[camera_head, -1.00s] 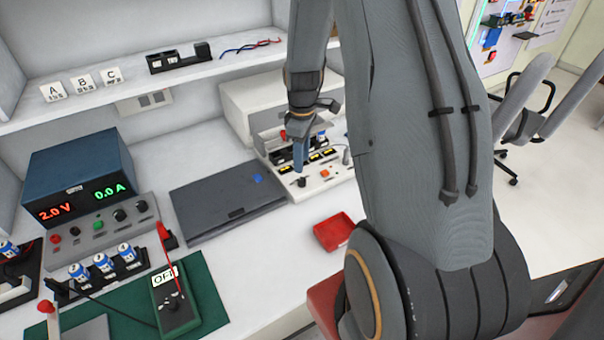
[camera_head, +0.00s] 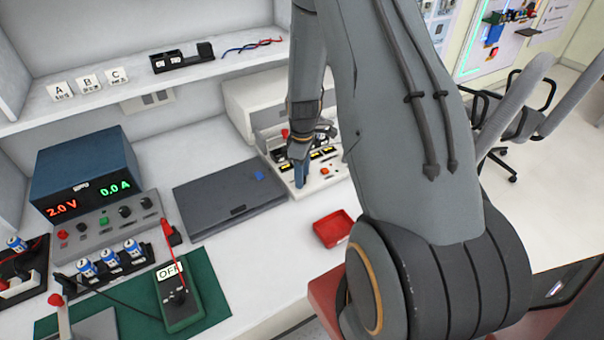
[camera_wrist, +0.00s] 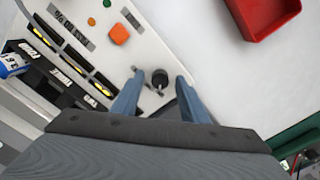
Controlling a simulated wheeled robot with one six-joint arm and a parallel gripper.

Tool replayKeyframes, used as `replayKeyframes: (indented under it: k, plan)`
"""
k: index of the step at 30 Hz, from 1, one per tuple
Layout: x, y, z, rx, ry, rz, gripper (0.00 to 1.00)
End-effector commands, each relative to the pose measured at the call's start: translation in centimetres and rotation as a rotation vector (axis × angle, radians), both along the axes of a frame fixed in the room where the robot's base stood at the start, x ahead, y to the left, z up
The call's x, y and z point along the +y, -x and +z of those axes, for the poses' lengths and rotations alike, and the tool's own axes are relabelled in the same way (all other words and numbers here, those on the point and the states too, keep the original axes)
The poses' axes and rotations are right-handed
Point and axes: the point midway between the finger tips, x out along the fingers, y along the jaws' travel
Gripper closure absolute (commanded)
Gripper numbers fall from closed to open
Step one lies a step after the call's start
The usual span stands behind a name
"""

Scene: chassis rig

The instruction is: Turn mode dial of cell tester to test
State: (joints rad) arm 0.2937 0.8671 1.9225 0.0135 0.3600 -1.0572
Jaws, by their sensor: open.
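The cell tester (camera_head: 325,182) is a white panel device at the back of the bench. In the wrist view its panel (camera_wrist: 150,45) shows an orange button, small indicators and yellow-lit windows. The black mode dial (camera_wrist: 160,77) sits near the panel's edge, with a small pointer mark. My gripper (camera_wrist: 159,84) is open, its blue fingers on either side of the dial, apart from it as far as I can tell. In the head view my gripper (camera_head: 300,184) points down at the panel's near left and hides the dial. The dial's setting label is not readable.
A red tray (camera_head: 332,229) lies on the bench in front of the tester. A closed dark laptop-like case (camera_head: 225,195) is to the left. A power supply (camera_head: 85,175) and a green-mat meter (camera_head: 180,300) stand further left. Open white bench lies between.

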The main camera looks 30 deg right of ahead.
Motion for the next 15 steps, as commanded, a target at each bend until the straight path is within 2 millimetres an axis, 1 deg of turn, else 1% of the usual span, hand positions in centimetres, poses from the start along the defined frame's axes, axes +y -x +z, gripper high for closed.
replayKeyframes:
  k: [2,3,5,9,15]
  plan:
    - [0.00,0.00,0.01,0.000,0.000,0.000,0.60]
    - [0.00,0.00,0.01,0.000,0.000,0.000,0.67]
    - [0.01,0.01,0.01,0.000,0.000,0.000,0.77]
    - [0.00,0.01,0.02,0.000,0.000,0.000,1.00]
    - [0.00,0.01,0.02,0.000,0.000,-0.010,1.00]
